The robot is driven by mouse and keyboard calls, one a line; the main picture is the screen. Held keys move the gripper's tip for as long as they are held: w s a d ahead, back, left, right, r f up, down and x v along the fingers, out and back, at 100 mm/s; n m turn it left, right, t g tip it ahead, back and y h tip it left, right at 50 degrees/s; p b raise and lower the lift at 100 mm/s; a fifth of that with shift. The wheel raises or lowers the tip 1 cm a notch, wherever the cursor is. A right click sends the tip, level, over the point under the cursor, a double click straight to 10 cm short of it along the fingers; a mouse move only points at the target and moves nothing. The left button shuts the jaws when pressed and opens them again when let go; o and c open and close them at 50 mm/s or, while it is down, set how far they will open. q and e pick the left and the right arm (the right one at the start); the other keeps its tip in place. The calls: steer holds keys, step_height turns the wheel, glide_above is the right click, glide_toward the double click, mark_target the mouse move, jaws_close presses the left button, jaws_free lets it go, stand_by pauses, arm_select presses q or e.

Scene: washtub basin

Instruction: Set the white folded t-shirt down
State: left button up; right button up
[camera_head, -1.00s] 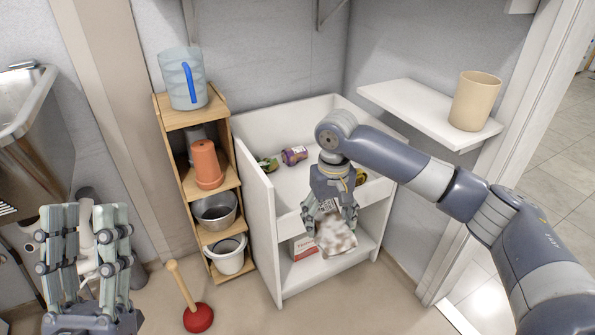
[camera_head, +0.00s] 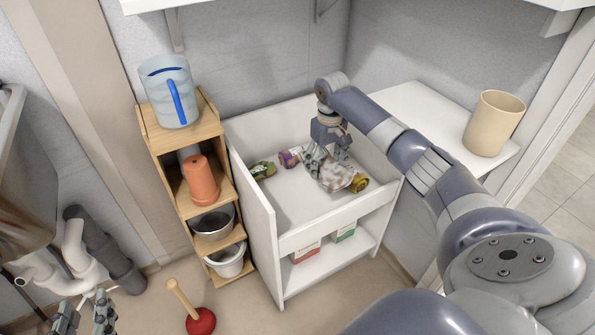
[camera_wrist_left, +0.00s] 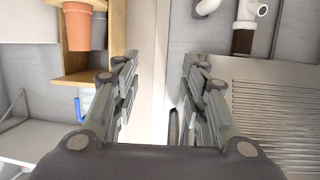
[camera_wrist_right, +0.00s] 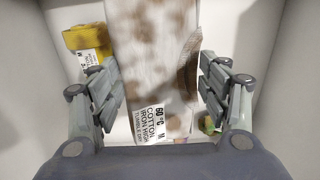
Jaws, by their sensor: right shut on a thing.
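The white folded t-shirt (camera_head: 338,176) has brown stains and a printed care label. It is inside the top bin of the white shelf unit (camera_head: 262,205), near the back right. My right gripper (camera_head: 328,160) is shut on it from above. In the right wrist view the t-shirt (camera_wrist_right: 153,60) lies between the fingers; whether it touches the bin floor is hard to tell. My left gripper (camera_wrist_left: 158,95) is open and empty, low at the left, away from the unit.
A yellow item (camera_head: 360,183) lies right beside the t-shirt. A purple item (camera_head: 290,158) and a green one (camera_head: 263,170) lie at the bin's left. Boxes (camera_head: 305,250) stand on the lower shelf. A wooden rack (camera_head: 160,145) with a blue pitcher (camera_head: 170,92) is at left; a plunger (camera_head: 200,320) stands on the floor.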

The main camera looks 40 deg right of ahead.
steer(key=shift+d+f, duration=0.1)
steer(key=shift+f, duration=0.25)
step_height(320, 180, down, 5)
steer(key=shift+f+b, duration=0.1)
steer(key=shift+b, duration=1.1)
steer(key=shift+f, duration=0.4)
step_height(320, 180, down, 3)
steer(key=shift+f+b, duration=0.1)
steer(key=shift+b, duration=0.75)
arm_select(q)
steer(key=s+r+t+h, duration=0.1)
steer(key=r+t, duration=0.4)
steer(key=r, duration=0.4)
steer(key=s+d+r+t+h, duration=0.1)
steer(key=s+r+t+h, duration=0.1)
steer(key=r+t, duration=0.4)
step_height(320, 180, up, 3)
steer(key=shift+s+d+h, duration=0.25)
steer(key=shift+h, duration=0.05)
steer(key=shift+w, duration=0.1)
arm_select(e)
steer(key=o, duration=1.2)
steer(key=shift+f, duration=0.1)
steer(key=shift+c, duration=0.2)
arm_select(q)
steer(key=shift+f, duration=0.15)
